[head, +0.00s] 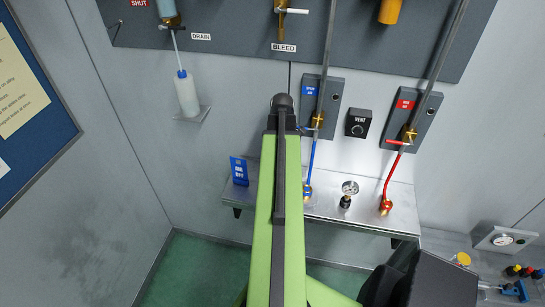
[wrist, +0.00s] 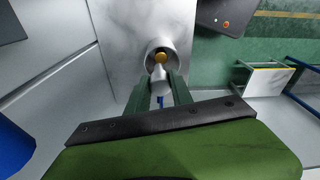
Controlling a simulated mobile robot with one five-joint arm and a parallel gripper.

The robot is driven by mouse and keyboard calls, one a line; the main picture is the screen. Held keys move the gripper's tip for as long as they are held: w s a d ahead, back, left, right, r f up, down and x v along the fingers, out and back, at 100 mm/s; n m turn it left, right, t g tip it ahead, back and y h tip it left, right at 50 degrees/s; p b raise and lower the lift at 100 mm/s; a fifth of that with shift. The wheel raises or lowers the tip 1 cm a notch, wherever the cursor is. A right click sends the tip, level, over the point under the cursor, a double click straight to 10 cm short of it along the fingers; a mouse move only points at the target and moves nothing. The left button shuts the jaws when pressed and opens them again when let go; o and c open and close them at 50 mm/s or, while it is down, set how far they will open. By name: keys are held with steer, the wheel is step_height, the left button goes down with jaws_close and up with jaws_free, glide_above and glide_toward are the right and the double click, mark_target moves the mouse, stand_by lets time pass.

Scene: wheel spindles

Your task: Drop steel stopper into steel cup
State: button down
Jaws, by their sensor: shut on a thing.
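In the wrist view, my gripper (wrist: 160,82) is shut on a small grey metal piece, which looks like the steel stopper (wrist: 159,77). The round steel cup (wrist: 149,50) shows just beyond the fingertips, with a brass-coloured round part inside its rim. The stopper overlaps the near side of the cup in the picture; I cannot tell whether they touch or how high the stopper is. In the head view, my green arm hides the gripper, and I cannot make out the stopper or cup there.
A steel shelf (head: 335,213) on the wall carries a blue sign (head: 239,171), a gauge (head: 349,188) and blue and red hose ends. A white bottle (head: 187,95) stands on a bracket at left. A bench with a gauge box (head: 502,239) is at lower right. Green floor shows below.

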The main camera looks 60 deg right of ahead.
steer(key=shift+w+d, duration=0.3)
steer(key=shift+d, duration=0.35)
steer(key=shift+s+a+f+b, duration=0.15)
steer(key=shift+a+f+b, duration=0.05)
steer(key=shift+f+b, duration=0.55)
step_height(320, 180, down, 5)
steer(key=b, duration=0.4)
steer(key=shift+r+b, duration=0.15)
steer(key=shift+b, duration=0.2)
steer(key=c, duration=1.1)
jaws_free()
steer(key=shift+r, duration=0.1)
steer(key=shift+o, duration=0.2)
step_height(320, 180, up, 7)
steer(key=p, duration=0.7)
steer(key=shift+s+d+r+p, duration=0.2)
steer(key=shift+s+p, duration=0.1)
steer(key=shift+s, duration=0.15)
